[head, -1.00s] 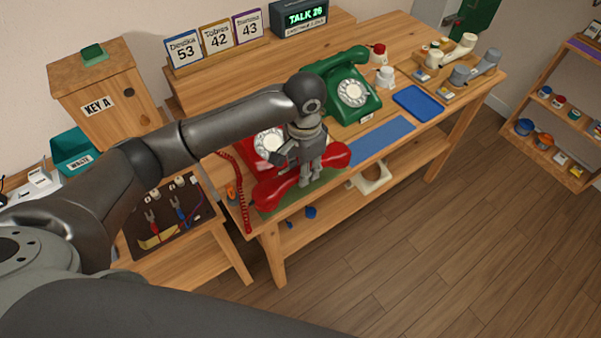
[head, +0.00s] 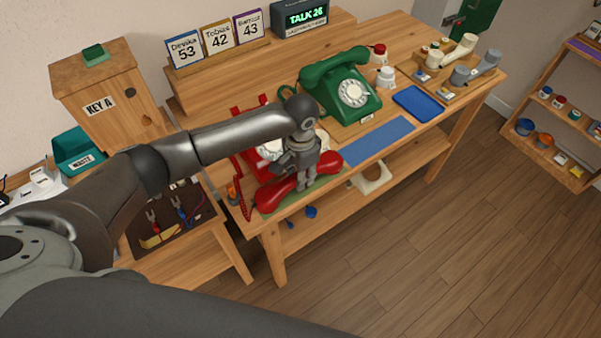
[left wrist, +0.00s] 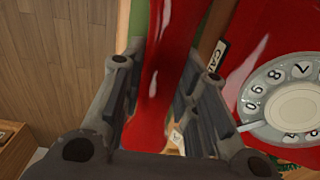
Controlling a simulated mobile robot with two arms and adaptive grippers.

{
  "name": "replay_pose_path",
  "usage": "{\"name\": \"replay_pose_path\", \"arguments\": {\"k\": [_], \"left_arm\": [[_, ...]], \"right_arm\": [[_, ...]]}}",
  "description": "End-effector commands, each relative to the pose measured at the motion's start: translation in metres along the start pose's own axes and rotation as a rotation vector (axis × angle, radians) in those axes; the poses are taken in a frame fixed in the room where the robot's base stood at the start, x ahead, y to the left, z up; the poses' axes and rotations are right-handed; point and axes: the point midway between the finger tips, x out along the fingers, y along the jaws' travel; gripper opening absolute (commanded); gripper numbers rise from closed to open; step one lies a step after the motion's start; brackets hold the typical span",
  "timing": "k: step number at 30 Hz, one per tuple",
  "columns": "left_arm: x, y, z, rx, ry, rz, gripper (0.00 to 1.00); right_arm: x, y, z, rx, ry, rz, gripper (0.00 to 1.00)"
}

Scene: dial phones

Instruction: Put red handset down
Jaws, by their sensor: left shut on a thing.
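The red handset (head: 275,195) lies level along the front edge of the bench, over a green mat (head: 328,178). I cannot tell whether it rests fully on the mat. My left gripper (head: 304,185) points down and is shut around the handset's middle. In the left wrist view the red handle (left wrist: 168,60) runs between the two fingers (left wrist: 166,78). The red phone (head: 251,128) stands just behind, partly hidden by my arm, with its cradle empty. Its white dial (left wrist: 296,105) shows in the left wrist view. My right gripper is not in view.
A green phone (head: 345,88) with its handset on stands to the right. A blue mat (head: 380,141) and a blue tray (head: 418,102) lie along the front edge. A tool board (head: 165,225) is at the left. The display (head: 302,17) reads TALK 26.

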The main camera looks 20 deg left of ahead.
Motion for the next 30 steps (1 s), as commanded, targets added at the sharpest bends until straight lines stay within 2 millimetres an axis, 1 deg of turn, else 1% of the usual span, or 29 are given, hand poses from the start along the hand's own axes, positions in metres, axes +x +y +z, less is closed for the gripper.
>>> {"name": "replay_pose_path", "arguments": {"k": [1,5,6,14,17,20,23,30], "left_arm": [[0.001,0.000,0.000,0.000,-0.001,0.001,0.31],[0.001,0.000,0.000,0.000,0.000,0.000,0.47],[0.001,0.000,0.000,0.000,0.000,0.000,0.50],[0.000,0.000,0.000,0.000,0.000,0.000,0.50],[-0.004,0.000,0.000,0.000,0.001,-0.001,0.50],[-0.016,0.000,-0.001,0.000,0.003,-0.001,0.50],[-0.035,0.000,-0.001,0.000,0.005,-0.001,0.50],[-0.087,-0.001,-0.001,-0.001,0.004,-0.001,0.50]], "right_arm": [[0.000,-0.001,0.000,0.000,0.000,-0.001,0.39],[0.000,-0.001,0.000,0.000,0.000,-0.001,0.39],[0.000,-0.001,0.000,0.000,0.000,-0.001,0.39],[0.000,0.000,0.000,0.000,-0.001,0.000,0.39],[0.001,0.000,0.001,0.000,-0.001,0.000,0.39],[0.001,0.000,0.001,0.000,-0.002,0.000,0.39],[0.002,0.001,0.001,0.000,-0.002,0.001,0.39],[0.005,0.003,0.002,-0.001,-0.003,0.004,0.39]]}}
